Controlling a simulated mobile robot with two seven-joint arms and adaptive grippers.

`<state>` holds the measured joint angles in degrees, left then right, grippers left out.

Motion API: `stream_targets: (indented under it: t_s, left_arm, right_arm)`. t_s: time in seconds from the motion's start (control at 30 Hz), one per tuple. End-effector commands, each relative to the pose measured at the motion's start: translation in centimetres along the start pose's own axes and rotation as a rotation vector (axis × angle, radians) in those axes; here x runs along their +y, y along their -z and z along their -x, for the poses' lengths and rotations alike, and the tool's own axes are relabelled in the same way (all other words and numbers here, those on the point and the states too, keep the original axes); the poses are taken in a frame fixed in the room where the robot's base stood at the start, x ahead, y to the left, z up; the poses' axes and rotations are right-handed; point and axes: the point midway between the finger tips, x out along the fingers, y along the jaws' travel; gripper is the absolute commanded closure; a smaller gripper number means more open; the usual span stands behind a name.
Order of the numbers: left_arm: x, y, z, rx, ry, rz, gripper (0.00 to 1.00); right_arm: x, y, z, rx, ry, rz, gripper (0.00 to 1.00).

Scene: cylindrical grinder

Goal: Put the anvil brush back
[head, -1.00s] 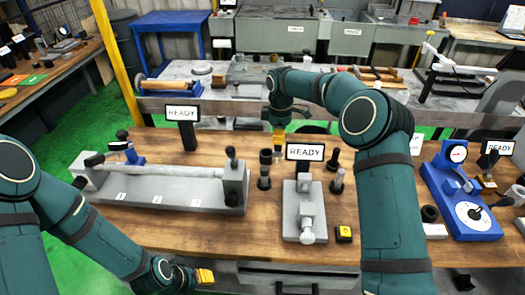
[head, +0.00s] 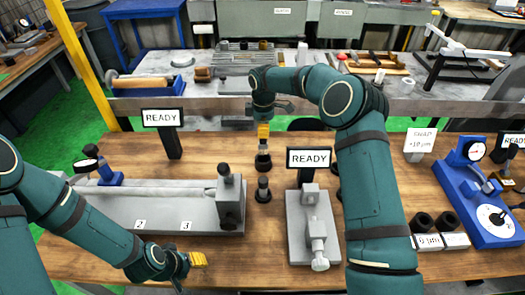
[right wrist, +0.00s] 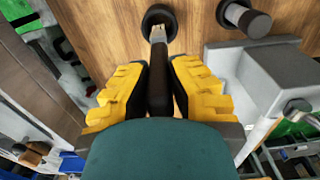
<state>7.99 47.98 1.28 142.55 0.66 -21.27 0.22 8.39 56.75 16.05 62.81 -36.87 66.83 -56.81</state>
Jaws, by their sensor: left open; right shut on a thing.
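The anvil brush (right wrist: 158,85) has a dark handle and a pale bristle tip. My right gripper (head: 263,130) is shut on its handle; the yellow fingers (right wrist: 158,92) flank it in the right wrist view. The bristle end points at a round black cup (right wrist: 158,12), which stands on the bench below the gripper in the head view (head: 263,162). The tip overlaps the cup's mouth; I cannot tell how far in it is. My left gripper (head: 198,259) is open and empty, in front of the long grey fixture.
The grey fixture (head: 155,205) is to the left. A grey stand (head: 313,230) and a READY sign (head: 309,158) are close on the right. Bare wood lies left of the cup.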

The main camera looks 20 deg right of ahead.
Motion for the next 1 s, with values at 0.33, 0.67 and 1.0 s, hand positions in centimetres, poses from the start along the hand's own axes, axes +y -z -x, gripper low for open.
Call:
stream_targets:
  t_s: [0.33, 0.67, 1.0]
  left_arm:
    - [0.0, 0.0, 0.0, 0.0, 0.0, -0.001, 0.53]
    - [0.0, 0.0, 0.0, 0.0, 0.0, -0.001, 0.53]
    - [-0.1, 0.0, -0.3, 0.0, 0.0, -0.001, 0.53]
  right_arm:
    - [0.0, 0.0, -4.6, 0.0, 0.0, -0.001, 1.0]
    - [0.1, 0.0, -7.4, 0.0, -0.002, -0.001, 1.0]
    - [0.0, 0.0, -7.7, 0.0, -0.001, -0.001, 0.64]
